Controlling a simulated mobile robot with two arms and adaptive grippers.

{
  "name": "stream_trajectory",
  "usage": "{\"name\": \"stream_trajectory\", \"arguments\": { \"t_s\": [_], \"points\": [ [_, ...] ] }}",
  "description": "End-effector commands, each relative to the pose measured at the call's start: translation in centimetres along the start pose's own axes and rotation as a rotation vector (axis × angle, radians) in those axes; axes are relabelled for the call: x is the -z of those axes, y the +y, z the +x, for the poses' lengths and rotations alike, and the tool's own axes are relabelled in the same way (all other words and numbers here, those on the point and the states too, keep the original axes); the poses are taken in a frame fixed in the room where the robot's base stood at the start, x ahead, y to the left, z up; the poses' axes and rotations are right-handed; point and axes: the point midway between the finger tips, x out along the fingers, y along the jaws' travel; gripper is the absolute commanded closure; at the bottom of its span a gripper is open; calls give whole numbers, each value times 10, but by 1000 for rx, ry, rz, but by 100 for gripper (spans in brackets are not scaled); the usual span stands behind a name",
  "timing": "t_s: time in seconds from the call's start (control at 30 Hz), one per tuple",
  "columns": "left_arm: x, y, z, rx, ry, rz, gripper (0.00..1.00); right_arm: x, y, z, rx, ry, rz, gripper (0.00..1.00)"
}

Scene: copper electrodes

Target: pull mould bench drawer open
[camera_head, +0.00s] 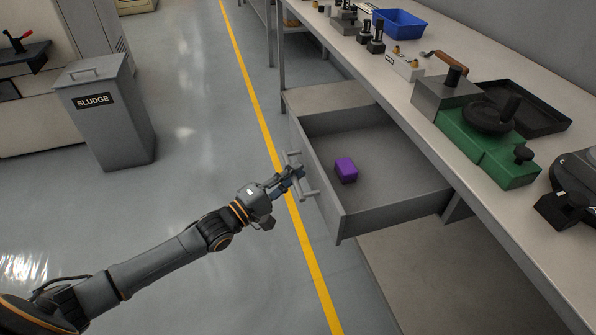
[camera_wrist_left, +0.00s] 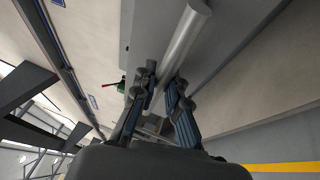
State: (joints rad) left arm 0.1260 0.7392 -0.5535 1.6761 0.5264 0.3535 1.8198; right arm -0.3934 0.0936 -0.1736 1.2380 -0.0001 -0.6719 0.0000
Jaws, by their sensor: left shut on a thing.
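The grey mould bench drawer (camera_head: 341,218) stands out from under the bench, open, with its inside in view. A purple block (camera_head: 346,170) lies on the drawer floor near the front panel. My left gripper (camera_head: 297,172) is at the drawer's front and shut on the bar handle (camera_head: 311,192). In the left wrist view the handle (camera_wrist_left: 184,45) runs up between the fingers of my left gripper (camera_wrist_left: 163,88). The fingers hide part of the handle in the head view. My right gripper is not in view.
The bench top (camera_head: 412,124) holds a green vice-like fixture (camera_head: 478,139), a black tray (camera_head: 535,112) and a blue bin (camera_head: 399,23). A grey sludge bin (camera_head: 108,115) stands at the left. The floor around my left arm is clear, with a yellow line (camera_head: 262,105) across it.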

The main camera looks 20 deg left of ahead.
Motion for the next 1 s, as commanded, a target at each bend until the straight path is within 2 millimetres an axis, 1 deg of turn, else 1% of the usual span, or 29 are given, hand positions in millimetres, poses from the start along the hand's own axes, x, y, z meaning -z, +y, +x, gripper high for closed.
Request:
{"name": "stream_trajectory", "arguments": {
  "t_s": [0.27, 0.3, 0.37, 0.4, 0.67, 0.77, 0.87, 1.0],
  "points": [
    [1, -1, 0, 2, 1, 0, 100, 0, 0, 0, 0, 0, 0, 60],
    [1, -1, 0, 2, 1, 0, 79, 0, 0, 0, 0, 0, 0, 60],
    [0, -1, 0, 2, 1, 0, 67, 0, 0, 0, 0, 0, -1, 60],
    [0, -1, 0, 2, 1, 0, 64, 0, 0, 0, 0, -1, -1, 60],
    [0, 0, 0, 1, 0, 0, 64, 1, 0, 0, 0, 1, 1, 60],
    [0, -1, -5, 2, 0, 0, 64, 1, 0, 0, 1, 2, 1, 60],
    [0, -2, -18, 5, 1, 1, 64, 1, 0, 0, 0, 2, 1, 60],
    [0, -2, -46, 7, 1, 0, 64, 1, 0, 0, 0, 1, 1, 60]
  ]
}}
